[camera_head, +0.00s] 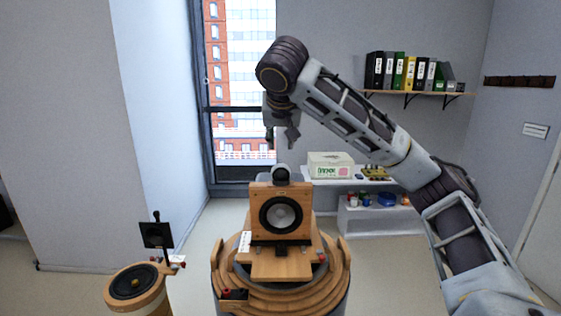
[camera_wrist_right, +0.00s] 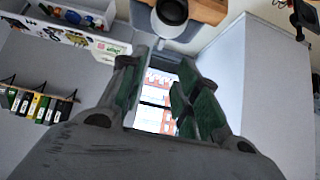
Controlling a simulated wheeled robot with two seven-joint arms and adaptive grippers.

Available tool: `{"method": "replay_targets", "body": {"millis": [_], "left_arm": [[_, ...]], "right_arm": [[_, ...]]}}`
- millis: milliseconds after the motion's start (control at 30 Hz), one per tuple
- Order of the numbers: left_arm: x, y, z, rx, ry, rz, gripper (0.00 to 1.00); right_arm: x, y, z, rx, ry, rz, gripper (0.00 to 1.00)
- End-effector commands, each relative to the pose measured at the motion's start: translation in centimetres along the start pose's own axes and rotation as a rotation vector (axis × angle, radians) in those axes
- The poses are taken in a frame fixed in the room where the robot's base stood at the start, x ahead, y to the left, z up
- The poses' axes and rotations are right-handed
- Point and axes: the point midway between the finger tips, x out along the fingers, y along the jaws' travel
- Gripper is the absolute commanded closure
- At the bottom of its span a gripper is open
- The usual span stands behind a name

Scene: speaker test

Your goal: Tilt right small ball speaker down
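A small dark ball speaker (camera_head: 281,172) sits on top of a wooden box speaker (camera_head: 260,236) with a round black-rimmed cone, at the middle of the camera_head view. I see only one such ball there. My right gripper (camera_head: 281,138) hangs above it, pointing down, its fingers apart and empty, with a gap to the ball. In the right wrist view the open gripper (camera_wrist_right: 157,82) has green-grey finger pads. The ball speaker (camera_wrist_right: 172,11) shows at the top edge, beyond the fingertips and partly cut off. My left gripper is in neither view.
The box speaker stands on a round stepped wooden stand (camera_head: 222,274). A smaller round stand (camera_head: 155,292) with a black top is at the lower left. A white shelf (camera_head: 355,183) with a box stands behind on the right, below a shelf of binders (camera_head: 410,72).

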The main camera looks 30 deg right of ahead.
Motion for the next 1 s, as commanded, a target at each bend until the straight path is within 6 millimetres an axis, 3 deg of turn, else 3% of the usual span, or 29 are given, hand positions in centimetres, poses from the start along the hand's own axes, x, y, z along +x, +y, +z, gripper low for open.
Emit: {"method": "replay_targets", "body": {"millis": [467, 1000], "left_arm": [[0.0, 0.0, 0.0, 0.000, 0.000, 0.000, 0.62], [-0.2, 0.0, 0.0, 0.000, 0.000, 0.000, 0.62]], "right_arm": [[0.4, -0.1, 0.0, -0.003, 0.000, -0.002, 0.68], [2.4, -0.1, 0.1, -0.003, 0.000, -0.001, 0.68]]}}
